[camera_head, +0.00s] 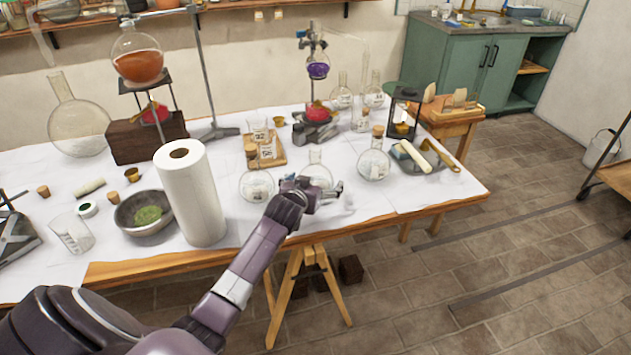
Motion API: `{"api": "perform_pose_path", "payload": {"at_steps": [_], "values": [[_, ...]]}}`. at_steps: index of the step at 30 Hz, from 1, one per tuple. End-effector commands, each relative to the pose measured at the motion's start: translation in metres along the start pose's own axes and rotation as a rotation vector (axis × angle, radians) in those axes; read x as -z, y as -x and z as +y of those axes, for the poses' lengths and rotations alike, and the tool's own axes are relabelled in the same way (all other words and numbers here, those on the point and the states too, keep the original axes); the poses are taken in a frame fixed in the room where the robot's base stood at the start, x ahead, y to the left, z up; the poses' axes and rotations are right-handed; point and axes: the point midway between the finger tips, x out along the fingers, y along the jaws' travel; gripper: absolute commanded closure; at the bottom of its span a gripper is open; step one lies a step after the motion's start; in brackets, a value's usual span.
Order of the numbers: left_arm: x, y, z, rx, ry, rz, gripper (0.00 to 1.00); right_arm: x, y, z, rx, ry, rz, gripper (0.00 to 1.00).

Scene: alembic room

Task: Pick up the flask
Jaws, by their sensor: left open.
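My left gripper (335,192) is open at the front edge of the white-covered table (400,200). A clear round-bottomed flask (315,171) stands right behind it, its lower part partly hidden by the gripper; I cannot tell whether they touch. Another clear round flask (257,187) with a cork stopper and label stands just left of the gripper. A corked round flask (373,165) stands to its right. Which flask is meant is not clear from this view. My right gripper is not in view.
A paper towel roll (195,205) and a metal bowl (145,213) with green matter stand left of my arm. A wooden tray (268,160), burner stand (315,130) and black lantern (402,115) stand behind. A grey tray (430,167) lies right.

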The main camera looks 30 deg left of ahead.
Motion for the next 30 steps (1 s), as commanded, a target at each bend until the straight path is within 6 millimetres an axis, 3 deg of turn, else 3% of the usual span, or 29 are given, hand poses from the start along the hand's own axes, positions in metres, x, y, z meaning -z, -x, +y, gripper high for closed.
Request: {"api": "perform_pose_path", "payload": {"at_steps": [3, 18, 30], "values": [[-0.0001, 0.0002, 0.0000, 0.000, 0.000, 0.000, 0.06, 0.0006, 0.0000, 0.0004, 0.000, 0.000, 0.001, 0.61], [-0.0005, 0.0004, 0.0001, 0.000, 0.000, -0.001, 0.61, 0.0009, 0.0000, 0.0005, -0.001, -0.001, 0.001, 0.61], [0.0037, 0.0013, 0.0001, 0.000, 0.000, 0.003, 0.61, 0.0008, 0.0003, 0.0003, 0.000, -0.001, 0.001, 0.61]]}}
